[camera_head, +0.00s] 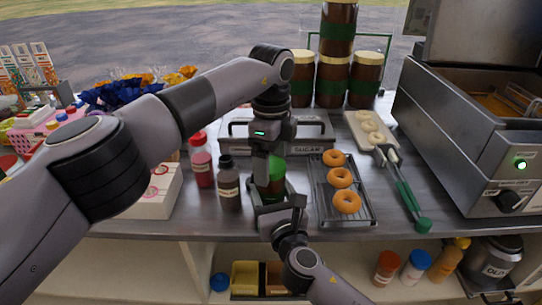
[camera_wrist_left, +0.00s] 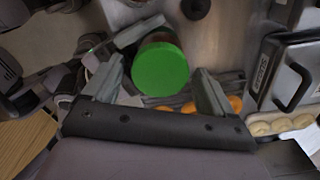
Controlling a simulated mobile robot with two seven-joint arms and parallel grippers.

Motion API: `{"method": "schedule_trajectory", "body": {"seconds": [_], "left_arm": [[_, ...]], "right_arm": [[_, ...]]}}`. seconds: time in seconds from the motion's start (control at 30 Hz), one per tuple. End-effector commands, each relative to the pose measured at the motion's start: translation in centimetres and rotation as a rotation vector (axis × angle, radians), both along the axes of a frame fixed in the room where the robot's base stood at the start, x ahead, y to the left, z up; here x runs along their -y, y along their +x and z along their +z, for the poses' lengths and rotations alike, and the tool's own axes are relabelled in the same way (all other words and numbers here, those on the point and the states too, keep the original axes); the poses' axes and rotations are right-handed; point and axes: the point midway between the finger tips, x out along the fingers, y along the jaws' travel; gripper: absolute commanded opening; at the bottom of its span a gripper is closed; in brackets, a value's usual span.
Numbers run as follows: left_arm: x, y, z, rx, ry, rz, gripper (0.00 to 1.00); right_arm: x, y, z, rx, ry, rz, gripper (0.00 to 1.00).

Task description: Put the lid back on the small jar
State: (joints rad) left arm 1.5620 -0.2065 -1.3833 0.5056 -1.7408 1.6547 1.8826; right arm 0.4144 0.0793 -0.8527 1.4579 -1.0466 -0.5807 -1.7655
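The small jar (camera_head: 267,187) is brown and stands upright on the steel counter. Its green lid (camera_head: 277,167) sits on top of it, level as far as I can see. In the left wrist view the lid (camera_wrist_left: 160,69) is a green disc, with a strip of brown jar behind it. My left gripper (camera_wrist_left: 158,88) is open above the jar, one finger on each side of the lid with gaps between. My right gripper (camera_head: 277,205) reaches in from the front, low around the jar, and appears closed on it. Its contact with the jar is partly hidden.
A rack of doughnuts (camera_head: 319,207) lies to the right, with green-handled tongs (camera_head: 405,195) and a fryer (camera_head: 455,140) beyond. Bottles (camera_head: 229,190) stand close on the left. The sugar bin (camera_head: 234,140) and stacked big jars (camera_head: 331,83) are behind.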

Motion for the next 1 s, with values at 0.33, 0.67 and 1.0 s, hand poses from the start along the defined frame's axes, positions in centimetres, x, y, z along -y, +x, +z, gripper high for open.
{"method": "schedule_trajectory", "body": {"seconds": [0.33, 0.67, 1.0], "left_arm": [[-0.02, 0.01, 0.04, 0.0, 0.0, -0.001, 0.27], [-0.02, 0.02, 0.06, 0.0, 0.001, -0.338, 0.27], [0.0, 0.03, 0.05, 0.002, 0.002, -0.893, 0.27]], "right_arm": [[0.03, 0.0, -0.12, -0.002, -0.001, -0.001, 0.0], [0.04, 0.0, -0.12, -0.002, -0.001, -0.001, 0.0], [0.04, 0.0, -0.12, -0.002, -0.001, -0.001, 0.0]]}}
